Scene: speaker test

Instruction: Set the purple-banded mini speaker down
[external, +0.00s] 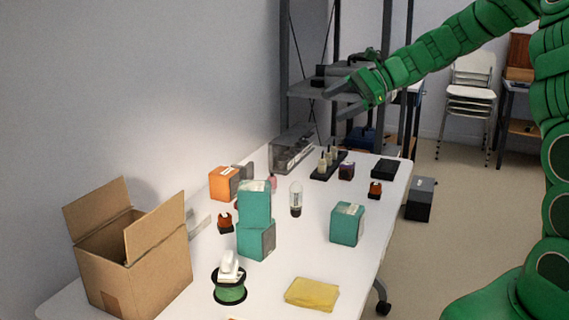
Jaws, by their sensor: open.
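A small dark block with a purplish tint (347,170), which looks like the purple-banded mini speaker, stands on the white table (330,268) near its far end. It is small in the picture, so its band is hard to make out. My gripper (333,103) is open and empty, in the air above the far end of the table. It is well clear of the small block and touches nothing.
A black rack with small bottles (328,164) and a dark flat box (387,168) flank the block. Teal boxes (347,224), an orange-banded item (375,189), a clear bin (291,150), a yellow cloth (312,293) and an open carton (140,260) also occupy the table.

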